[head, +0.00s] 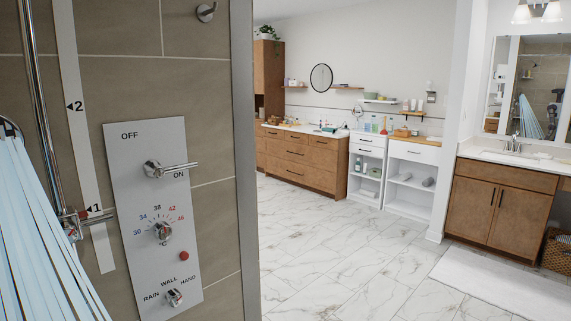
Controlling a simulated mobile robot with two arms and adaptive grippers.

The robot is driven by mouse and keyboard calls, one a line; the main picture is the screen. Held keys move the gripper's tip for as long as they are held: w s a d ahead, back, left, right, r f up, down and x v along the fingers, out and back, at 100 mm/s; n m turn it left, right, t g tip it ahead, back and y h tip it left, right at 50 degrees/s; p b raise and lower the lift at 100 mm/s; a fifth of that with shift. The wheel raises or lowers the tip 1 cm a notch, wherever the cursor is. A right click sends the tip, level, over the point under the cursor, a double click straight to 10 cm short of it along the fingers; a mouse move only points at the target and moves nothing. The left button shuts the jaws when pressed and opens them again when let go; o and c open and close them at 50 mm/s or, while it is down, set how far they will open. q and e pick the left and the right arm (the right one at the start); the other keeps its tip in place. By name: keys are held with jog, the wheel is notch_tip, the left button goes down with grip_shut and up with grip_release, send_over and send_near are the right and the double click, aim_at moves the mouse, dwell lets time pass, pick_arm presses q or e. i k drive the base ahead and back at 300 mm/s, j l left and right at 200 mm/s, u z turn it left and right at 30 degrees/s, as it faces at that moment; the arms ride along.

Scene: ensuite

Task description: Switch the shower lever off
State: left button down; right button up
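The shower lever (172,169) is a chrome handle at the top of a grey control panel (150,222) on the tiled shower wall at the left. Light blue streams of water (40,235) fall from the shower at the far left. Neither of my grippers shows in the head view.
Below the lever are a temperature dial (162,231), a red button (184,256) and a selector knob (174,297). A chrome rail (40,110) stands left of the panel. Wooden cabinets (300,160) and a vanity (500,205) stand right, beyond open marble floor (340,240).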

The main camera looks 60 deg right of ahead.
aim_at(152, 169)
jog(key=z, duration=1.25)
